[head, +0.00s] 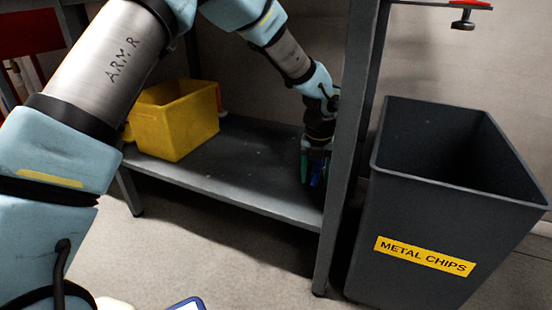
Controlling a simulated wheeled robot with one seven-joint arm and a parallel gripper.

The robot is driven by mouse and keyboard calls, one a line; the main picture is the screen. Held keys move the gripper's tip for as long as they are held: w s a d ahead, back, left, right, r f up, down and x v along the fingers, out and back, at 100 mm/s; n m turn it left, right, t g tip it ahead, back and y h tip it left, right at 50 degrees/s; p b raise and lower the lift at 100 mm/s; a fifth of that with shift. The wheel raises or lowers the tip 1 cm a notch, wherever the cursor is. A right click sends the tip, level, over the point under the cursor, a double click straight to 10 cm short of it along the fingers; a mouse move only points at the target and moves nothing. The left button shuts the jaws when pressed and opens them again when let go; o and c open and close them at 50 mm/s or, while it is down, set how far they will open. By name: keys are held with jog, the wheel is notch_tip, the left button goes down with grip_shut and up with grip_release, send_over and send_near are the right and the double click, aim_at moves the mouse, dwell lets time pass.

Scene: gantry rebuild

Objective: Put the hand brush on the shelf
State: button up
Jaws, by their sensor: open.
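My gripper (314,172) is low over the right end of the grey lower shelf (240,166), just left of the bench's front leg. Its jaws are open. A small blue piece (317,179) shows at the fingertips. It may be part of the hand brush, but it is too small and too covered to be sure. I cannot tell whether it touches the fingers or rests on the shelf. No other clear view of the hand brush shows.
A yellow bin (181,130) stands on the shelf's left part, with bare shelf right of it. A grey bench leg (346,140) stands close beside my gripper. A dark "METAL CHIPS" bin (420,225) stands right. A blue-edged object (187,304) shows at the bottom edge.

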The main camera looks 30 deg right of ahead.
jog(key=shift+r, duration=0.6)
jog(key=shift+s+a+r+p, duration=0.15)
jog(key=shift+a+r+p, duration=0.2)
jog(key=shift+r, duration=0.3)
jog(key=shift+s+a+r+p, duration=0.15)
jog(key=shift+r+p, duration=0.3)
jog(key=shift+r, duration=0.15)
jog(key=s+a+r+p, duration=0.1)
jog(key=s+a+p, duration=0.1)
jog(key=s+a, duration=0.7)
jog(key=s+a+r+p, duration=0.2)
jog(key=s+a, duration=0.3)
jog(key=a, duration=0.7)
jog(key=w+a+r+n+y+p, duration=0.1)
jog(key=w+a+r+n+p, duration=0.3)
jog(key=w+r+n+p, duration=0.95)
jog(key=w+a+r+n+p, duration=0.15)
jog(key=a+r+n, duration=0.25)
jog(key=a+n, duration=0.5)
jog(key=w+a+r+n+t, duration=0.1)
jog(key=w+a+r+n, duration=0.2)
jog(key=a+n, duration=0.65)
jog(key=w+a+r+n, duration=0.35)
jog(key=a+n, duration=0.25)
jog(key=n, duration=0.7)
notch_tip(320, 180, up, 25)
jog(key=p, duration=2.5)
jog(key=shift+s+r+m, duration=0.2)
jog(key=shift+s+m, duration=0.1)
jog(key=shift+s, duration=0.05)
